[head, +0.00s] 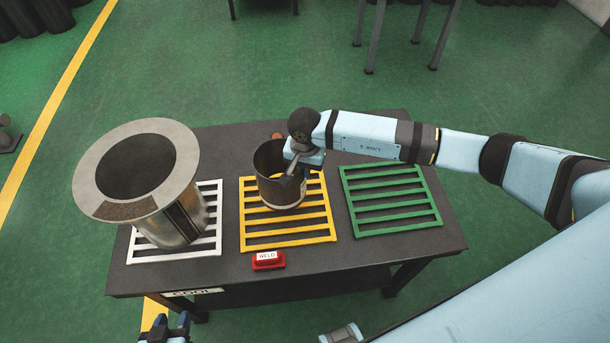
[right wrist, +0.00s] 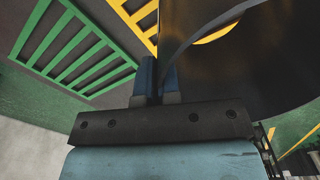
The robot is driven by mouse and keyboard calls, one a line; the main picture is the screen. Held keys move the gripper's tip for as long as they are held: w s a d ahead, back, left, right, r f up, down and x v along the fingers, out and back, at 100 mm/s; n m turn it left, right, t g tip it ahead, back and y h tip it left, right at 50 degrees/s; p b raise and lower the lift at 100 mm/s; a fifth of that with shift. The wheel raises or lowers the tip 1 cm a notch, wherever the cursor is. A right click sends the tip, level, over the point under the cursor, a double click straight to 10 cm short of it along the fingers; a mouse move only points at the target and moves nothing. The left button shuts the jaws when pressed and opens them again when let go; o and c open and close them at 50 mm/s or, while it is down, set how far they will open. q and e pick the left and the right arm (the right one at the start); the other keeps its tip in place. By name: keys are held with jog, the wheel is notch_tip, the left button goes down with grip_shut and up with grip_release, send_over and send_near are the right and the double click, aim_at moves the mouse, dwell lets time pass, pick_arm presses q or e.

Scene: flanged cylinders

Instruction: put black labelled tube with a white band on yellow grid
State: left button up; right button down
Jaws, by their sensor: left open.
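The black tube (head: 268,162) is upright at the yellow grid (head: 291,240), with a pale band low on its side. Whether its base rests on the bars or hangs just above them I cannot tell. Yellow shows through its open inside. My right gripper (head: 294,166) is at its right rim. In the right wrist view the blue fingers (right wrist: 158,80) are close together with the thin tube wall (right wrist: 215,29) between them. My left gripper (head: 166,331) is open and empty at the bottom edge, off the table's front.
A big flanged metal cylinder (head: 176,222) stands on the white grid (head: 150,252) at left. The green grid (head: 396,219) at right is empty. A red block marked WELD (head: 268,262) sits at the table's (head: 355,258) front. A small brownish thing (head: 277,136) shows behind the tube.

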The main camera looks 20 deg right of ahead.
notch_tip(320, 180, down, 4)
jog(key=shift+r, duration=0.2)
jog(key=shift+f, duration=0.2)
jog(key=c, duration=1.3)
grip_release()
jog(key=shift+c, duration=0.2)
jog(key=shift+r, duration=0.1)
